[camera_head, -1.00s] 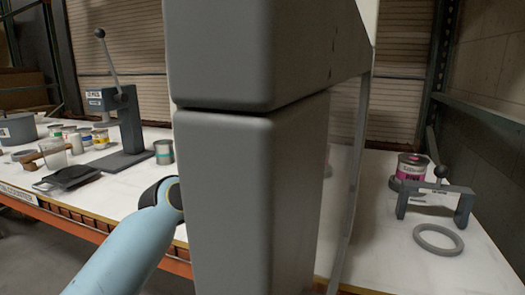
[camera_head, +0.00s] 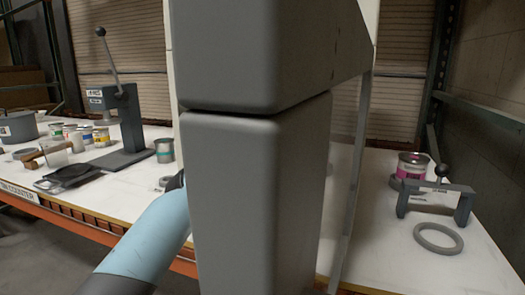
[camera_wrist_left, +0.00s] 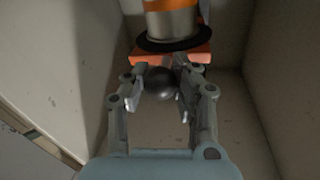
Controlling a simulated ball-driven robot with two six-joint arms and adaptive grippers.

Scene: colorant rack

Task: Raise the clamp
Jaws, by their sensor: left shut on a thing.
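In the left wrist view, my left gripper (camera_wrist_left: 159,88) is shut on a dark round knob (camera_wrist_left: 161,83), which sits between its two fingers. Just beyond the knob is an orange plate (camera_wrist_left: 197,56) with a black disc (camera_wrist_left: 165,44) on it. A metal can with an orange band (camera_wrist_left: 172,22) stands on the disc; its top is cut off. The rest of the clamp cannot be made out. In the head view, my left arm (camera_head: 155,235) reaches behind a tall grey cabinet (camera_head: 255,190), which hides the gripper. My right gripper is not in view.
Pale walls (camera_wrist_left: 280,60) stand close on both sides in the wrist view. On the right counter are a pink-labelled can (camera_head: 411,168), a grey bracket with a ball-topped handle (camera_head: 465,205) and a grey ring (camera_head: 438,238). A lever press (camera_head: 130,120) stands at left.

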